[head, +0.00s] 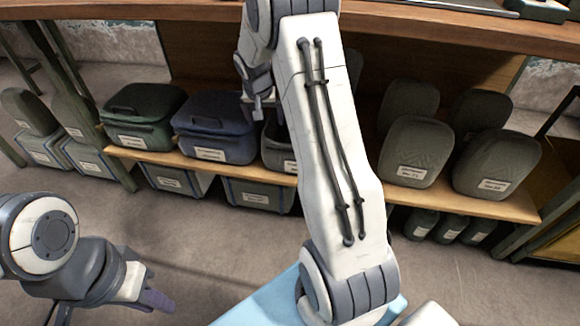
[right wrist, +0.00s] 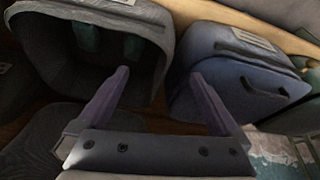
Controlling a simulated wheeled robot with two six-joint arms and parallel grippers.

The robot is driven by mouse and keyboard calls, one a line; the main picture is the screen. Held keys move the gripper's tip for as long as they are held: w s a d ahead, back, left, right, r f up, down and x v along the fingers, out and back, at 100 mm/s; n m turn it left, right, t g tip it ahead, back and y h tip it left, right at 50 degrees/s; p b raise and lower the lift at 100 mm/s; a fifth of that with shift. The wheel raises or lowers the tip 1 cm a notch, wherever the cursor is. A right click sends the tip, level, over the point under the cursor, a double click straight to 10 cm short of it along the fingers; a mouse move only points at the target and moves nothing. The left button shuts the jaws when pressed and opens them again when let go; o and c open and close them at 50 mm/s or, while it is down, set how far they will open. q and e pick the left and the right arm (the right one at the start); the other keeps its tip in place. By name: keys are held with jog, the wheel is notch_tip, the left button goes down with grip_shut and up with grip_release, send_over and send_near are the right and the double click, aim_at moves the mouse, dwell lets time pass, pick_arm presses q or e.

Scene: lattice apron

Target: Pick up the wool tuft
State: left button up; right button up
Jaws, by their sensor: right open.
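I cannot make out a wool tuft in either view. My right gripper (right wrist: 160,75) is open and empty in the right wrist view, its two purple fingers apart. It faces the gap between an open grey bag (right wrist: 165,22) and a blue bag (right wrist: 235,85). Inside the grey bag's dark opening are small teal shapes (right wrist: 87,37), too dim to identify. In the head view, my right arm reaches up over the shelf and hides part of it. My left gripper (head: 152,298) is low at the left, over the floor, its opening unclear.
A wooden shelf (head: 240,172) holds a green bag (head: 143,116), the blue bag (head: 215,127), a partly hidden grey bag (head: 275,147) and several rounded grey bags (head: 410,152). Bins (head: 258,196) stand below. A wooden top (head: 450,30) runs above. Floor in front is clear.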

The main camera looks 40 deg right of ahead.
jog(key=d+f+b, duration=0.2)
jog(key=d+f, duration=0.1)
jog(key=f, duration=0.1)
jog(key=w+d+f+m+b, duration=0.1)
jog(key=d+f+b, duration=0.1)
jog(key=d+f, duration=0.1)
jog(key=d+f+m+b, duration=0.1)
jog(key=d+f+b, duration=0.1)
jog(key=f, duration=0.4)
jog(key=shift+w+d+f+h, duration=0.1)
jog(key=shift+w+d+h, duration=0.2)
jog(key=shift+d, duration=0.4)
jog(key=b+x, duration=0.2)
jog(key=x, duration=0.1)
jog(key=s+b+x, duration=0.1)
jog(key=b+x, duration=0.1)
jog(key=shift+f, duration=0.1)
pick_arm(q)
notch_tip(320, 180, down, 12)
pick_arm(e)
jog(key=shift+c, duration=0.3)
jog(key=c, duration=1.3)
